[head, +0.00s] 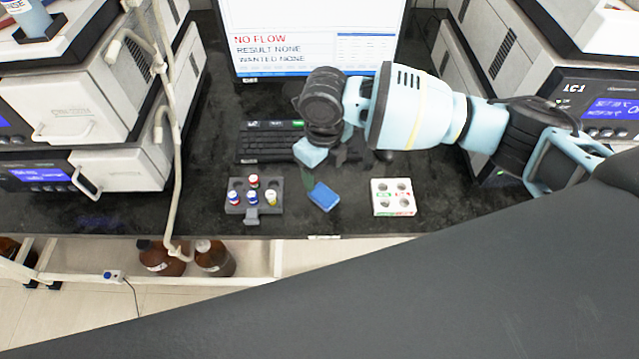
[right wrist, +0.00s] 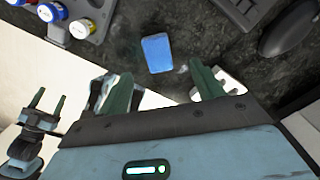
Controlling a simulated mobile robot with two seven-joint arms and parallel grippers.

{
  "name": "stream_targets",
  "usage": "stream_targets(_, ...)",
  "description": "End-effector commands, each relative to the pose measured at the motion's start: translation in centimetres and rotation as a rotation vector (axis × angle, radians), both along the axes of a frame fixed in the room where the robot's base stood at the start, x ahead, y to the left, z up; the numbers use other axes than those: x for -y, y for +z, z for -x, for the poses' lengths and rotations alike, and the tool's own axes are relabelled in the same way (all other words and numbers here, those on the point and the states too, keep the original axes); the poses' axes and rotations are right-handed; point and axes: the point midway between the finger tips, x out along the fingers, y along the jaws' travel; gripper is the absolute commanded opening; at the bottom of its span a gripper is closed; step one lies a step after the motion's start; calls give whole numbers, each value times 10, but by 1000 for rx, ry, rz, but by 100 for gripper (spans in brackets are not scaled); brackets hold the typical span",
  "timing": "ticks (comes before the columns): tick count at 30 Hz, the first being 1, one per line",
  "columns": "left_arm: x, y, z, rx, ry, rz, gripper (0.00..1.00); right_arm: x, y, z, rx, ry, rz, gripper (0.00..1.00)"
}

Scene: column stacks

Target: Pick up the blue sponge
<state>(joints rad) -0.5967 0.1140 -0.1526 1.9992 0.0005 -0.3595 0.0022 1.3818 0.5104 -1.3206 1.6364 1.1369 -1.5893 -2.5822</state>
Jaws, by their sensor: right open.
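The blue sponge (head: 323,197) lies flat on the dark bench, between the grey vial rack and the white rack. It also shows in the right wrist view (right wrist: 157,53), ahead of my fingertips. My right gripper (head: 309,179) reaches in from the right and hangs above the bench beside the sponge, slightly up and left of it in the head view. In the right wrist view its green fingers (right wrist: 161,73) are spread apart with nothing between them. My left gripper (right wrist: 49,97) shows small at the left of the right wrist view, its fingers apart and empty.
A grey rack (head: 238,210) with several capped vials stands left of the sponge. A white rack (head: 394,210) stands to the right. A keyboard (head: 258,153) and a monitor (head: 300,40) are behind. Instruments flank both sides. The bench's front edge is close to the sponge.

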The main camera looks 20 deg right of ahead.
Motion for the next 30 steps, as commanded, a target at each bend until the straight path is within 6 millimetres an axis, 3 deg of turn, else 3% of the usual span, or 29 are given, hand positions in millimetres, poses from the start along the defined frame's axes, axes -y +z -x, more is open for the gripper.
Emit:
stream_targets(5,-1,-11,20,-46,-1,-3,62,0,-8,1,-2,-2,0,66)
stream_targets(10,0,-10,16,-37,-1,-2,62,0,-25,1,-2,-3,0,66)
stream_targets(17,0,-5,9,-21,0,0,62,-1,-32,2,0,-3,-1,66)
stream_targets(24,0,-2,6,-13,1,0,62,-1,-65,6,0,-4,-1,66)
stream_targets(30,0,-3,7,-14,1,0,62,-1,-78,6,0,-3,-1,66)
